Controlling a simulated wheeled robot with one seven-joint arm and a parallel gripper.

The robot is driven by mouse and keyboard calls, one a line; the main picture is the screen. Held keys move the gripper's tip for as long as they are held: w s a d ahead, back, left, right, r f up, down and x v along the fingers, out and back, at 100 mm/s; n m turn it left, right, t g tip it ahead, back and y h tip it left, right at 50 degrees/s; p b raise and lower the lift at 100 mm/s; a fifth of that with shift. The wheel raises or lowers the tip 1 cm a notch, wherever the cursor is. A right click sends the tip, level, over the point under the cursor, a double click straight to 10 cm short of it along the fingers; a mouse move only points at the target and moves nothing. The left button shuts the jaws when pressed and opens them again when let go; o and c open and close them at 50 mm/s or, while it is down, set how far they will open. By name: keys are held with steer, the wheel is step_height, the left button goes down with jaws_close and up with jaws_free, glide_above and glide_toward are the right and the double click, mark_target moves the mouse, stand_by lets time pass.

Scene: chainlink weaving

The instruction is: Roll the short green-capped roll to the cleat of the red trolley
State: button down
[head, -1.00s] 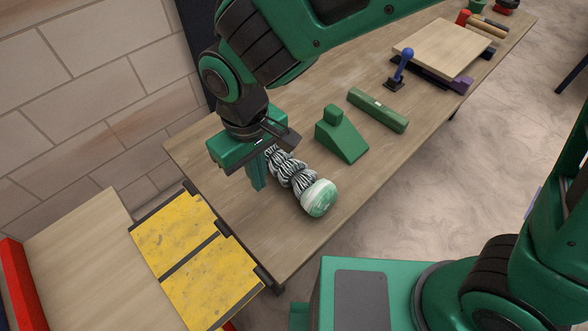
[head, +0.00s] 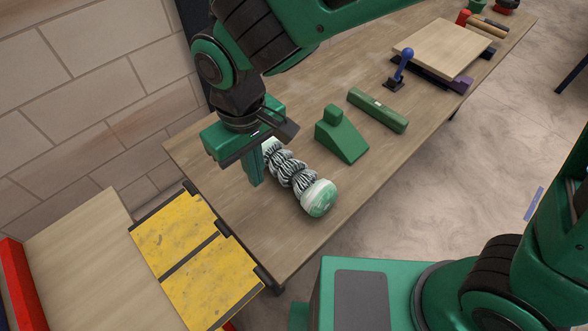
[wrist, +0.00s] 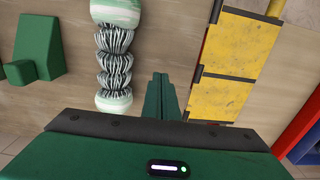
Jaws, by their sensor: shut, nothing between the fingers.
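The short roll (head: 292,172) lies on the wooden table, with black-and-white bunched mesh between pale green-and-white caps. One cap (head: 318,198) faces the table's front edge. It also shows in the wrist view (wrist: 115,62), left of my fingers. My gripper (head: 255,172) points down beside the roll's left side, its fingers shut and empty; in the wrist view the fingertips (wrist: 161,78) stand just right of the roll, apart from it in that picture. The red trolley (head: 15,285) is at the lower left, its wooden top level with yellow plates. I cannot make out a cleat.
Two yellow plates (head: 172,228) bridge the table's left end and the trolley's wooden top (head: 85,250). A green wedge block (head: 342,138) and a green bar (head: 378,110) lie right of the roll. A blue-handled lever (head: 402,68) and a board (head: 444,48) stand further back.

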steer(key=shift+w+d, duration=0.1)
glide_above(290, 162)
steer(key=w+d, duration=0.1)
steer(key=shift+w+d, duration=0.2)
stand_by(1.0)
steer(key=shift+f, duration=0.15)
steer(key=shift+f, duration=1)
steer(key=shift+s, duration=0.1)
steer(key=shift+s+a+r, duration=0.2)
steer(key=shift+s+a, duration=0.4)
steer(key=shift+a, duration=0.1)
steer(key=shift+s+a, duration=0.55)
steer(key=shift+s, duration=0.15)
